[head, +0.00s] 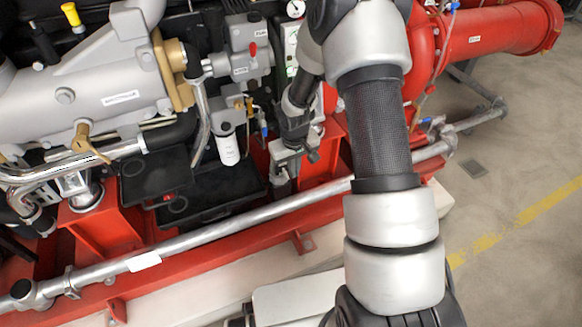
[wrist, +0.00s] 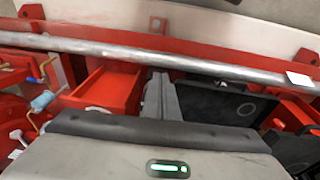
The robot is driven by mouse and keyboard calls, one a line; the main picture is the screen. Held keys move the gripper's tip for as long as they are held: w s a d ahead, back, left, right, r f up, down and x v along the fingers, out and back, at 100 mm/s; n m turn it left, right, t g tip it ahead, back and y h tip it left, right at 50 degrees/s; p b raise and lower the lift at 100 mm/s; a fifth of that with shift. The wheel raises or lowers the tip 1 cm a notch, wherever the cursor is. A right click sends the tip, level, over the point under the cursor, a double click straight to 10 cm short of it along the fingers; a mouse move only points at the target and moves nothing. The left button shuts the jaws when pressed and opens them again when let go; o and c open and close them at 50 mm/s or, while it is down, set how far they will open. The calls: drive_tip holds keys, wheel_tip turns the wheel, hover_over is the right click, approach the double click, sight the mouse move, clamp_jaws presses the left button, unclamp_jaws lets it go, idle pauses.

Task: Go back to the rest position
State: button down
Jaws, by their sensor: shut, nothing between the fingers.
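My gripper (head: 281,179) shows in the middle of the head view, at the end of my bent arm. It hangs fingers down over the red base frame, just right of the black trays. In the wrist view my gripper's grey fingers (wrist: 163,90) are together with nothing seen between them. The silver pipe runs past beyond them. I cannot tell how far the fingertips are from the frame below.
Black trays (head: 215,193) lie left of my gripper. A silver pipe (head: 215,236) crosses in front of the red frame (head: 105,228). A grey engine (head: 95,85) with a white filter (head: 229,150) stands behind. Red pipework (head: 490,32) is at upper right. Open floor (head: 520,150) lies right.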

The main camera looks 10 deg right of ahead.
drive_tip(key=shift+s+r, duration=0.15)
idle(0.4)
drive_tip(key=s+d+r+m+t, duration=0.1)
drive_tip(key=s+r, duration=0.3)
drive_tip(key=r, duration=0.8)
drive_tip(key=s+r+t, duration=0.1)
drive_tip(key=s+r, duration=0.2)
drive_tip(key=r, duration=0.9)
drive_tip(key=s+a+r+m+t, duration=0.1)
drive_tip(key=s+r, duration=0.5)
drive_tip(key=s, duration=0.3)
drive_tip(key=s+a+r+t, duration=0.1)
drive_tip(key=s+r, duration=0.4)
drive_tip(key=s, duration=0.4)
wheel_tip(320, 180, up, 18)
drive_tip(key=p, duration=1.8)
drive_tip(key=c, duration=2.5)
unclamp_jaws()
drive_tip(key=shift+s+d+r, duration=0.1)
